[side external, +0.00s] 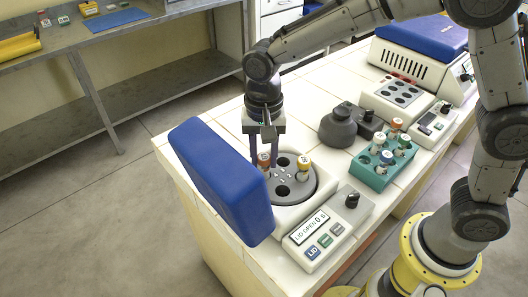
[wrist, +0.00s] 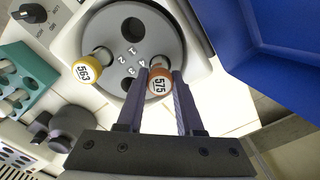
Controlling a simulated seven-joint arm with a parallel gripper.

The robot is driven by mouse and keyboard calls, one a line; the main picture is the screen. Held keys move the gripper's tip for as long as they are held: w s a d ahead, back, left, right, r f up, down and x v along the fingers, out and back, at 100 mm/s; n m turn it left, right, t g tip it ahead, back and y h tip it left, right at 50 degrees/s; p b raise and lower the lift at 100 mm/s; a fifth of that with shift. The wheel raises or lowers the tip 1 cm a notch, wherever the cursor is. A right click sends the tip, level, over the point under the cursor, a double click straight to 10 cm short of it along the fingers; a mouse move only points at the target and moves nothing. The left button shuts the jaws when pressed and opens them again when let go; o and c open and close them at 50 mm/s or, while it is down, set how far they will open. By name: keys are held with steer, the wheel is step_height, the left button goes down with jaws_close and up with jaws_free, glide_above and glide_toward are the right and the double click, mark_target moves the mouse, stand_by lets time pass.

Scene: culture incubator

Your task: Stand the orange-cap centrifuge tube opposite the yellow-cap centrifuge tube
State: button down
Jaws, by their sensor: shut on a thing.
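The orange-cap centrifuge tube (wrist: 158,80), labelled 575, is between the fingers of my gripper (wrist: 160,88), which is shut on it. In the side view the orange-cap tube (side external: 264,159) is upright at the left of the grey rotor (side external: 307,190). Its lower end is at the rotor hole there; how deep it sits is hard to tell. The yellow-cap centrifuge tube (wrist: 87,71), labelled 563, stands in the rotor across the centre from it, at the right in the side view (side external: 304,162). The two other rotor holes, between them, are empty.
The centrifuge's blue lid (side external: 220,180) stands open close beside my gripper. Its panel (side external: 316,229) reads "LID OPEN". A teal rack (side external: 372,176) with several tubes, a dark grey round device (side external: 338,130) and a white block with holes (side external: 397,95) stand behind and right.

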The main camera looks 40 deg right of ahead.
steer(key=shift+c, duration=0.8)
jaws_free()
steer(key=shift+r, duration=0.15)
steer(key=shift+r, duration=3.65)
